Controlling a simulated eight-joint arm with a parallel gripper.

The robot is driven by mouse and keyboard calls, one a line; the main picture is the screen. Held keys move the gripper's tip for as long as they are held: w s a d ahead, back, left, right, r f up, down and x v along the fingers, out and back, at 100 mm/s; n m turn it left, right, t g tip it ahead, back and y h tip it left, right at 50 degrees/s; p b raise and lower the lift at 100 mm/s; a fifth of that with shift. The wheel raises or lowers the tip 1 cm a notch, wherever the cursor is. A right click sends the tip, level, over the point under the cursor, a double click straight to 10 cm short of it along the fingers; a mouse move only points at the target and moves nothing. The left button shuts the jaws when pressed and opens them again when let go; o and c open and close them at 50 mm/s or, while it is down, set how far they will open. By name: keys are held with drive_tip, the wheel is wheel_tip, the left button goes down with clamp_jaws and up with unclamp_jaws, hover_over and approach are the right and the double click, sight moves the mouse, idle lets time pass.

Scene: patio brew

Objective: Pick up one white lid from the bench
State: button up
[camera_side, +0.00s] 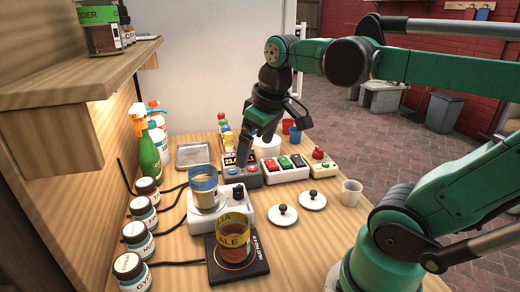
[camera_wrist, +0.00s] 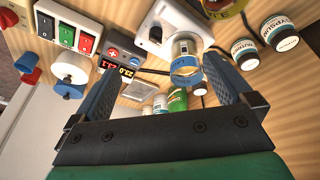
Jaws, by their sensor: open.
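Two round white lids with black knobs lie flat on the wooden bench in the side view. One lid (camera_side: 312,201) is farther right, and the other lid (camera_side: 283,215) is nearer the camera and to its left. They are close together but apart. My gripper (camera_side: 247,152) is open and points down over the bench, beyond the lids and near the display box. In the wrist view my gripper's two blue fingers (camera_wrist: 162,70) are spread with nothing held between them. I cannot make out either lid in the wrist view.
Left of the lids are a stirrer (camera_side: 233,216) carrying a beaker (camera_side: 204,188) and a hot plate (camera_side: 220,275) carrying an amber beaker (camera_side: 233,237). A switch box (camera_side: 285,170) stands behind the lids. A white cup (camera_side: 351,193) is to their right. Bare wood lies in front.

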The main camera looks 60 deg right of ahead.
drive_tip(key=s+d+g+y, duration=0.1)
drive_tip(key=s+d+g, duration=0.2)
drive_tip(key=d, duration=0.3)
hover_over(283, 206)
wheel_tip(283, 206, down, 12)
drive_tip(key=shift+r, duration=0.1)
drive_tip(key=shift+f, duration=3.3)
drive_tip(key=shift+c, duration=0.2)
drive_tip(key=c, duration=0.9)
drive_tip(key=shift+r, duration=0.15)
